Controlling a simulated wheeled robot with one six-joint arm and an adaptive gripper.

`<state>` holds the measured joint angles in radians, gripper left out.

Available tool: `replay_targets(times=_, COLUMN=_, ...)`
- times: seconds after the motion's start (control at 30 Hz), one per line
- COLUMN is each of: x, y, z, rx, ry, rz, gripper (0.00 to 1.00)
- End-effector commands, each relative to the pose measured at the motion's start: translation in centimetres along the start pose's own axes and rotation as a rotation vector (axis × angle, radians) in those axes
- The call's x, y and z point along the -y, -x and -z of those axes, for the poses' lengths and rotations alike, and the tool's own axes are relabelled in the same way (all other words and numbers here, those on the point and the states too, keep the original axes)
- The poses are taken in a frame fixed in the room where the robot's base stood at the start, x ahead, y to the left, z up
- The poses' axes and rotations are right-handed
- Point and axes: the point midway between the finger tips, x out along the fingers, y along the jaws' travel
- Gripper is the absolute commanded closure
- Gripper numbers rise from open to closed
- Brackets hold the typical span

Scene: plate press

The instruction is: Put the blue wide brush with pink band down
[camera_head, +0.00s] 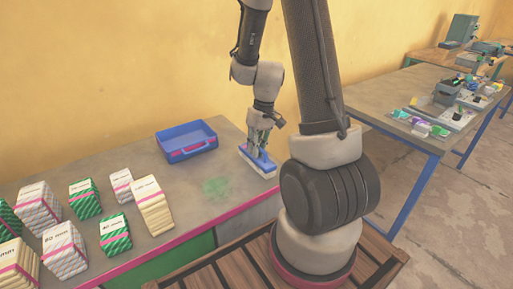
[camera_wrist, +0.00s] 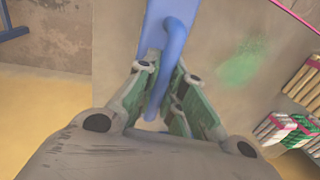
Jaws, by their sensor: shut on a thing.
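The blue wide brush (camera_head: 256,162) is at the right end of the grey table in the head view, below my gripper (camera_head: 259,143). A pale strip runs along its lower edge, and a pink band cannot be made out clearly. In the wrist view the blue brush (camera_wrist: 172,12) shows its handle between the fingers of my gripper (camera_wrist: 162,88). The fingers are shut on the handle. The brush looks level and at or close to the table top; I cannot tell whether it touches.
A blue tray (camera_head: 187,143) stands at the back of the grey table (camera_head: 190,207). A green patch (camera_head: 216,187) marks the top between tray and front edge. Several wrapped stacks (camera_head: 85,198) stand at the left. Another table (camera_head: 400,92) at the right holds tools and small objects.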

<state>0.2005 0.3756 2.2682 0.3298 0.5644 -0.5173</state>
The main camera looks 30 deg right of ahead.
Motion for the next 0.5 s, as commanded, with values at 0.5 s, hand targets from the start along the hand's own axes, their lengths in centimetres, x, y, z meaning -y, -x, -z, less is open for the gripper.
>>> replay_targets(times=0.5, x=-0.05, y=-0.24, z=-0.03, rx=0.001, ry=0.0, rz=0.0, gripper=0.68)
